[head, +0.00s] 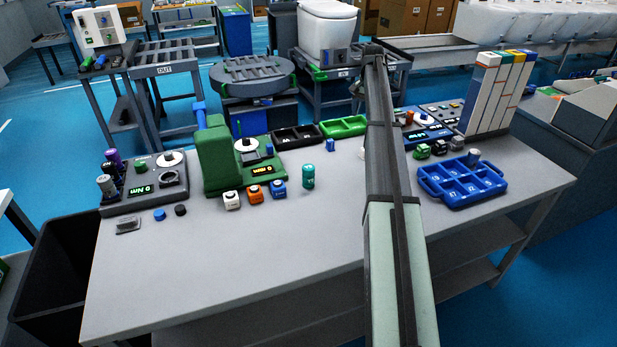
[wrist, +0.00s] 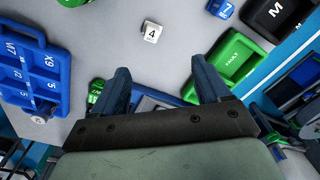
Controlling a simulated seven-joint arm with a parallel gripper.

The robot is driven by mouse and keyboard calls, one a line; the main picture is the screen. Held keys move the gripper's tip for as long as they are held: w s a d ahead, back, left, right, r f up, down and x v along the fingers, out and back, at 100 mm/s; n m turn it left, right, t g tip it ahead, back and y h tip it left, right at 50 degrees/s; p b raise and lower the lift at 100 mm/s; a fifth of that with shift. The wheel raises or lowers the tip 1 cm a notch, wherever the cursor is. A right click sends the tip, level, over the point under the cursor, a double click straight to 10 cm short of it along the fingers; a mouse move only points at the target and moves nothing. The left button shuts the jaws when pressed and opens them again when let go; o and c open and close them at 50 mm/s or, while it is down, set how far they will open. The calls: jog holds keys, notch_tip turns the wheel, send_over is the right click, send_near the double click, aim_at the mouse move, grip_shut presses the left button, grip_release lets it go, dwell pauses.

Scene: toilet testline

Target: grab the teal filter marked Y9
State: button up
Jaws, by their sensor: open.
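The teal filter (head: 308,176) stands upright on the grey table near its middle in the head view, with dark marks too small to read. It stands apart from other things, right of a blue cube. I do not see it in the wrist view. My gripper (wrist: 165,78) is open and empty, its two dark blue fingers spread above the table. It is between the blue compartment tray and the green FAULT tray in the wrist view. In the head view my arm hides the fingers.
A blue compartment tray (head: 462,182) is at right. A green tray (head: 343,126) and black tray (head: 297,137) are behind the filter. The table front is clear.

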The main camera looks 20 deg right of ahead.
jog(key=a+n, duration=0.1)
jog(key=a, duration=1.1)
jog(key=n, duration=2.5)
send_over(308, 167)
jog(key=f, duration=0.9)
jog(key=shift+s+d, duration=0.2)
jog(key=shift+d, duration=0.15)
jog(key=shift+w+a+f, duration=0.1)
jog(key=shift+a+f, duration=0.1)
jog(key=shift+f, duration=1.15)
jog(key=shift+w+a+f, duration=0.1)
jog(key=shift+a+f, duration=0.05)
jog(key=shift+f, duration=1.2)
jog(key=c, duration=1.2)
